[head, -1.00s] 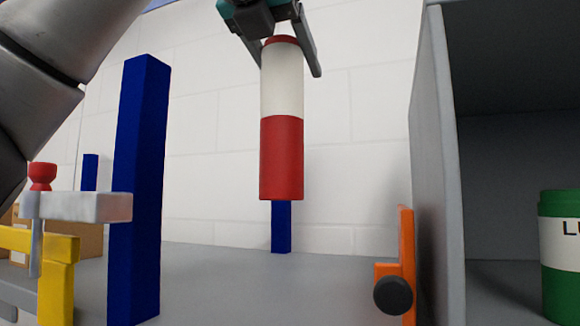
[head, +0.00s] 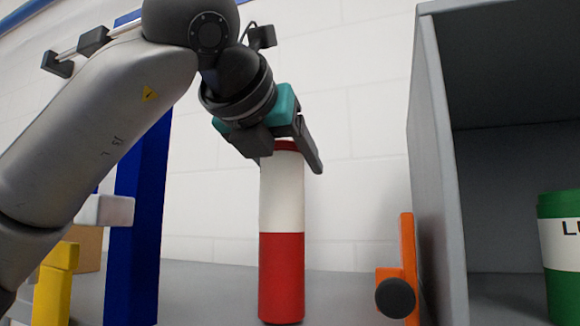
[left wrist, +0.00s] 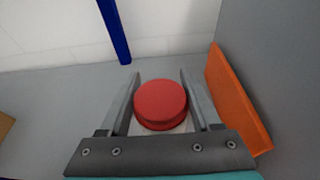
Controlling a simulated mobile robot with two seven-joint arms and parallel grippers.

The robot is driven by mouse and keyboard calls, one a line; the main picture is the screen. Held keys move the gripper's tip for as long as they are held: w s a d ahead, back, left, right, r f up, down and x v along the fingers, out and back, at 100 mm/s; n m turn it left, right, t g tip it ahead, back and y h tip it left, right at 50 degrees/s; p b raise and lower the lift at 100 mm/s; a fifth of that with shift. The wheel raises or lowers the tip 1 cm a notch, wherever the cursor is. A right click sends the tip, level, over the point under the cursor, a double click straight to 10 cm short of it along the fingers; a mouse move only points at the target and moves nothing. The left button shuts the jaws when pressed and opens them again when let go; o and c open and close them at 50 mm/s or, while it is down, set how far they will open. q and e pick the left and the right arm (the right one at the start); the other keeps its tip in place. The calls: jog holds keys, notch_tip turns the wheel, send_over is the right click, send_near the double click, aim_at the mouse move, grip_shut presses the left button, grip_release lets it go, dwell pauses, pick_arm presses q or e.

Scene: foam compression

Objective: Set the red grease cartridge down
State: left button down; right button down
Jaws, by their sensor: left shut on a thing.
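The red grease cartridge (head: 282,275) is an upright cylinder with a white upper half, a red lower half and a red cap. My left gripper (head: 290,160) is shut on its top end from above. In the left wrist view the red cap (left wrist: 161,102) sits between the two fingers of the left gripper (left wrist: 160,95). The cartridge's bottom is low, near the grey surface (head: 340,292); I cannot tell whether it touches. My right gripper is not in view.
A grey open box-like shelf (head: 436,180) stands at the right, with a green and white can (head: 560,255) inside. An orange clamp (head: 408,265) is by its wall. A blue post (head: 140,220) and a yellow piece (head: 55,285) stand at the left.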

pick_arm(q)
jog(key=shift+s+f, duration=0.1)
jog(key=shift+f, duration=0.05)
jog(key=shift+f, duration=0.1)
jog(key=shift+c, duration=0.5)
grip_release()
jog(key=b+v, duration=0.3)
jog(key=v, duration=0.9)
